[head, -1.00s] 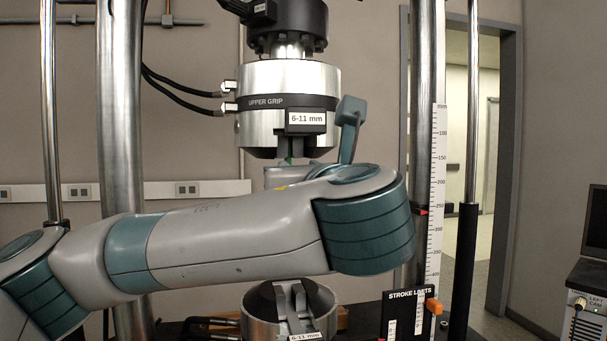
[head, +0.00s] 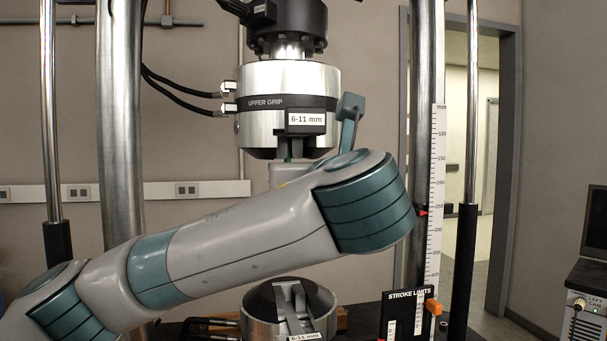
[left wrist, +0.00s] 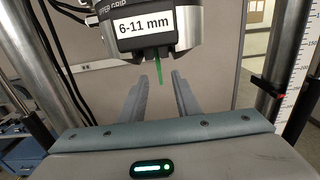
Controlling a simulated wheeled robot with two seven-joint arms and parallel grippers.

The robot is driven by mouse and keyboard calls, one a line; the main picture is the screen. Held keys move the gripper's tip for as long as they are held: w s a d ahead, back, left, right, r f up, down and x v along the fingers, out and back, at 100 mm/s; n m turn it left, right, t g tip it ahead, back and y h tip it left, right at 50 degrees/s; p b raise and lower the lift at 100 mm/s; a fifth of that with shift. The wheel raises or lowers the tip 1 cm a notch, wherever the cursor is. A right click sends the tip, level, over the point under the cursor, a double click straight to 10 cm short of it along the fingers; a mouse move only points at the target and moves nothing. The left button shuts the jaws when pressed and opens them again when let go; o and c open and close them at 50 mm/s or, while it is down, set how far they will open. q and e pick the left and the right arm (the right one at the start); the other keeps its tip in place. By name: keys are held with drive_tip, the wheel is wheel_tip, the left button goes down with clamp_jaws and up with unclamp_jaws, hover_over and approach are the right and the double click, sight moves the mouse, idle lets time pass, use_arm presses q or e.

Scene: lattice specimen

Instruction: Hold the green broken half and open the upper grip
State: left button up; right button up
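The upper grip (head: 288,78) is a silver cylinder with a black band, marked 6-11 mm, and hangs at the top centre. It also fills the top of the left wrist view (left wrist: 150,28). The green broken half (left wrist: 160,70) is a thin strip sticking down out of its jaws. My left gripper (left wrist: 158,82) is open below the upper grip. In the left wrist view the strip's lower end shows between its two grey fingers, with gaps on both sides. I cannot tell how deep it is between them. In the head view my arm hides the fingers. My right gripper is not in view.
The lower grip (head: 262,306) stands below my forearm, partly hidden by it. Steel columns (head: 121,130) flank the grips. A scale (head: 438,190) and a black stroke limits plate (head: 407,312) are at the right. Black hoses (head: 180,92) run into the upper grip's left side.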

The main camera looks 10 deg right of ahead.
use_arm(q)
drive_tip(key=w, duration=1.1)
drive_tip(key=shift+a, duration=0.15)
clamp_jaws()
drive_tip(key=c, duration=0.6)
unclamp_jaws()
drive_tip(key=shift+c, duration=0.2)
clamp_jaws()
drive_tip(key=shift+f, duration=0.1)
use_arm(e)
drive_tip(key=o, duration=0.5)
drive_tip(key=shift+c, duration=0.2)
